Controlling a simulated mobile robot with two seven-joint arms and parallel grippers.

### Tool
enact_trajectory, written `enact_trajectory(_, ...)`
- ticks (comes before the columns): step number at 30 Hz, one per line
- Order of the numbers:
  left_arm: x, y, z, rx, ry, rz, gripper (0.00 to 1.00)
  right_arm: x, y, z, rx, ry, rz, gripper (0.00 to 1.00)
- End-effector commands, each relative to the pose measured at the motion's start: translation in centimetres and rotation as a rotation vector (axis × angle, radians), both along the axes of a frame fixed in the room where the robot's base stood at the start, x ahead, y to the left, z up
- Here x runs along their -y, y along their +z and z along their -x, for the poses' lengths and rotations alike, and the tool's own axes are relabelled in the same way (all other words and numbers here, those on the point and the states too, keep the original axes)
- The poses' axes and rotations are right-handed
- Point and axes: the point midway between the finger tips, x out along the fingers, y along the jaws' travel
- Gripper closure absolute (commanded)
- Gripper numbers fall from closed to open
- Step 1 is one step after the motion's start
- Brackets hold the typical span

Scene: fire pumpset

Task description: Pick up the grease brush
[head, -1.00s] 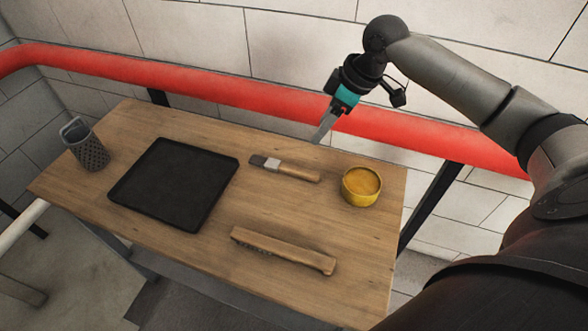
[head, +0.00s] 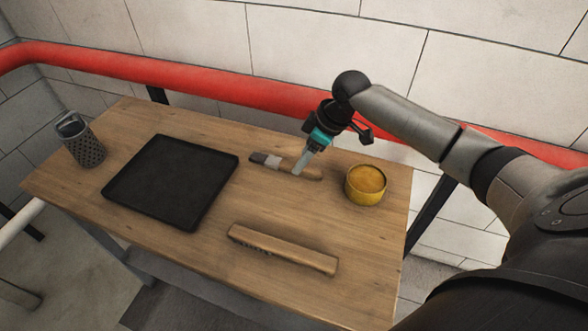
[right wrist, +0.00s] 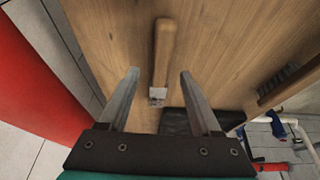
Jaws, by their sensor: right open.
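The grease brush (head: 270,161), with a wooden handle, a pale metal ferrule and dark bristles, lies flat near the back of the wooden table. My right gripper (head: 300,170) is above the brush's handle, pointing down, and hides part of it in the head view. In the right wrist view, the brush (right wrist: 164,45) lies lengthwise beyond the gap between the two spread fingers of the gripper (right wrist: 159,73). The gripper is open and empty, apart from the brush. My left gripper is not in view.
A yellow tin (head: 366,184) stands just right of the brush. A black tray (head: 172,182) lies to the left, with a perforated metal cup (head: 84,148) at the far left. A wire brush (head: 283,248) lies in front. A red pipe (head: 215,85) runs behind the table (head: 215,240).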

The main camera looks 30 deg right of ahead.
Motion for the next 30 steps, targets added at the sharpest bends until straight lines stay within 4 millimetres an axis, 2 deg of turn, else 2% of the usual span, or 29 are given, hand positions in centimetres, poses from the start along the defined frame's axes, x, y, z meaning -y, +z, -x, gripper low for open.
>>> enact_trajectory(1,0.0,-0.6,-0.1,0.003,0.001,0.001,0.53,-0.3,-1.2,0.1,-0.003,0.002,-0.002,0.35)
enact_trajectory(6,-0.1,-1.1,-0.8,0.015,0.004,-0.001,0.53,-0.7,-2.7,-0.6,0.0,-0.001,0.0,0.35)
enact_trajectory(16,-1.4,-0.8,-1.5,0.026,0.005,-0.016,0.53,-0.7,-2.6,-0.6,0.0,0.0,0.0,0.35)
enact_trajectory(27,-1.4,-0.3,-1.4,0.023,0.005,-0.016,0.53,-0.7,-3.0,-0.5,-0.001,0.0,0.0,0.35)
enact_trajectory(30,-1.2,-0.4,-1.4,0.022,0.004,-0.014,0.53,-0.7,-3.0,-0.6,-0.001,0.001,0.001,0.46)
